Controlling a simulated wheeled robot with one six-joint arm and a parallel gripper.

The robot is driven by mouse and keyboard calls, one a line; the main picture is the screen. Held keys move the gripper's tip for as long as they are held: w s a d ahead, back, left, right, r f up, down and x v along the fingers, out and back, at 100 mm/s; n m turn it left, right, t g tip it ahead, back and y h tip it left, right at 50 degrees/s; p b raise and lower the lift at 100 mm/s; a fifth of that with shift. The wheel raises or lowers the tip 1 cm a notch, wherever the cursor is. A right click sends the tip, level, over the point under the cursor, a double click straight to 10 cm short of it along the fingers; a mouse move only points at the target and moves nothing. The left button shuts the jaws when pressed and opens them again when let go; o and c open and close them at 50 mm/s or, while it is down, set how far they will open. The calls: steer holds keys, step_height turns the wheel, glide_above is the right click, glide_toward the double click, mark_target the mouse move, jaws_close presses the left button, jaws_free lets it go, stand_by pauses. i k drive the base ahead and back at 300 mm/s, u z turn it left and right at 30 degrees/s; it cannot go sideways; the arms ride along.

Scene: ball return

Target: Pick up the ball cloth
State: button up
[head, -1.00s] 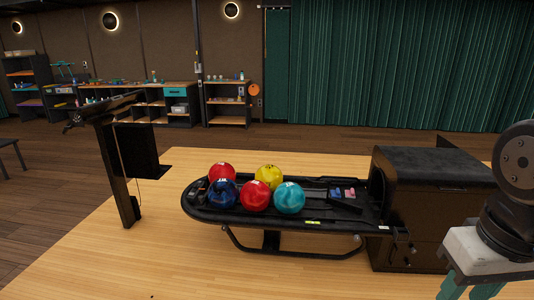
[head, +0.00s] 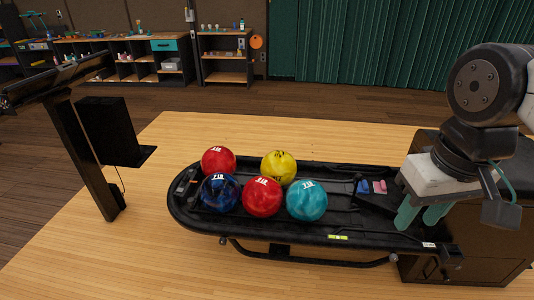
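Small blue and pink pieces (head: 379,187) lie on the right part of the black ball return, just left of my gripper. They look like folded cloth, but they are too small to tell for sure which is the ball cloth. My gripper (head: 420,216) has two teal fingers pointing down with a gap between them. It appears open and empty, over the right end of the ball return (head: 285,228). I cannot tell its exact height above the surface.
Several bowling balls, including a red one (head: 263,197) and a teal one (head: 307,200), sit on the left and middle of the ball return. A dark cabinet (head: 465,262) stands at its right end. A black monitor stand (head: 85,155) is at the left.

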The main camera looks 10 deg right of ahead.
mark_target(379, 188)
steer(key=i, duration=0.15)
steer(key=z, duration=1.35)
steer(key=k, duration=0.6)
steer(key=z, duration=1)
steer(key=i, duration=1.75)
steer(key=u, duration=0.85)
steer(key=i, duration=0.65)
steer(key=u, duration=1.15)
steer(key=i, duration=0.35)
steer(key=u, duration=0.25)
